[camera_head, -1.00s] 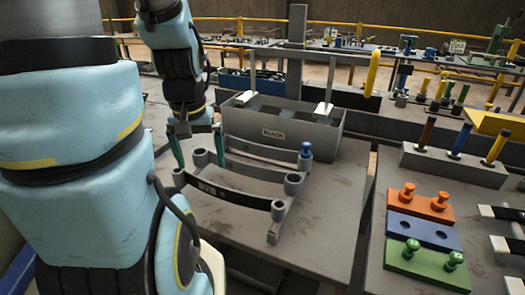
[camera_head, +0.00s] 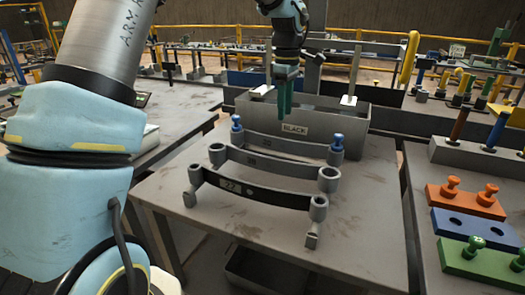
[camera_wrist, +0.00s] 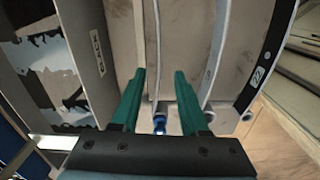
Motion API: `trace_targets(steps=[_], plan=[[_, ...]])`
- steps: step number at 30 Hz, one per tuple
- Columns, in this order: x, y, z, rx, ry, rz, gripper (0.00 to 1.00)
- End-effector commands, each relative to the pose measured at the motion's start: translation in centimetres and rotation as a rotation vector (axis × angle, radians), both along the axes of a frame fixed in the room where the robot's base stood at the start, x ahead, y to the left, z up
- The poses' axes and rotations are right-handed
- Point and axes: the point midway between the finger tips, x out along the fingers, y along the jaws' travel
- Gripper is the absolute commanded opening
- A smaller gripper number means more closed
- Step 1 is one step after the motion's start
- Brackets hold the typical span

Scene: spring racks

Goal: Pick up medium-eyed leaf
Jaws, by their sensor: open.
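The front one is a black leaf (camera_head: 250,191) marked "22". Behind it is a grey middle leaf (camera_head: 270,162). The rear leaf (camera_head: 285,145) has blue pins (camera_head: 237,123) at its ends. Which one is medium-eyed I cannot tell for sure. My gripper (camera_head: 284,117) points down above the rear leaf, its teal fingers apart and empty. In the wrist view, my gripper (camera_wrist: 158,74) has the thin rear leaf (camera_wrist: 157,45) running between its fingers, seen from above. The middle leaf (camera_wrist: 216,60) and black leaf (camera_wrist: 268,55) lie to the right.
At right are a block with coloured pegs (camera_head: 460,155) and orange, blue and green blocks (camera_head: 463,200). The front of the table is clear.

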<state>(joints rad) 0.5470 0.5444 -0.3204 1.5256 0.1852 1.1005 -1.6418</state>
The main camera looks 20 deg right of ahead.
Motion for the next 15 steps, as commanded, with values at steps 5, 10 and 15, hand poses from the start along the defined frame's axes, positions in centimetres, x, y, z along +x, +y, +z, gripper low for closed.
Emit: trace_targets(steps=[5,10,15], plan=[[-0.2,-0.8,-1.4,0.004,0.005,0.028,0.44],[-0.2,-0.7,-4.0,0.004,0.005,0.028,0.44],[-0.1,-0.7,-5.4,0.001,0.003,0.028,0.44]])
